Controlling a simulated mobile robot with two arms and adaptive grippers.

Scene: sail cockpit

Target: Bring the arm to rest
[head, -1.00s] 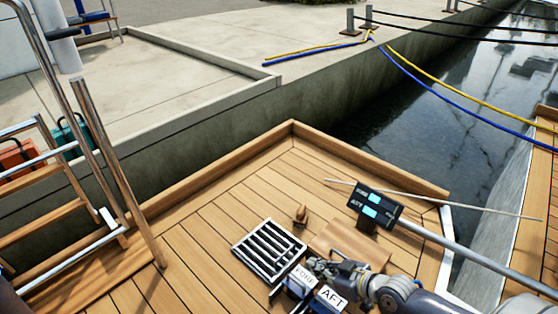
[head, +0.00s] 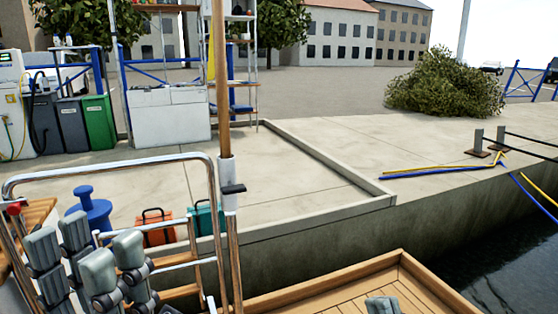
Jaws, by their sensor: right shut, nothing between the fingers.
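My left gripper (head: 86,262) is at the lower left, its grey finger pads pointing up in front of the chrome rail and wooden steps. The pads overlap, and whether they are apart or together is unclear. I see nothing held in it. My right gripper (head: 382,306) shows only as grey fingertips at the bottom edge, over the wooden deck (head: 318,288). It is shut and empty. The rest of the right arm is below the picture.
A chrome rail (head: 110,166) and an upright pole (head: 221,85) stand close beside my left gripper. Orange (head: 158,227) and teal (head: 205,216) cases sit behind them. The concrete quay (head: 300,160) lies beyond, with water (head: 500,255) at the right.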

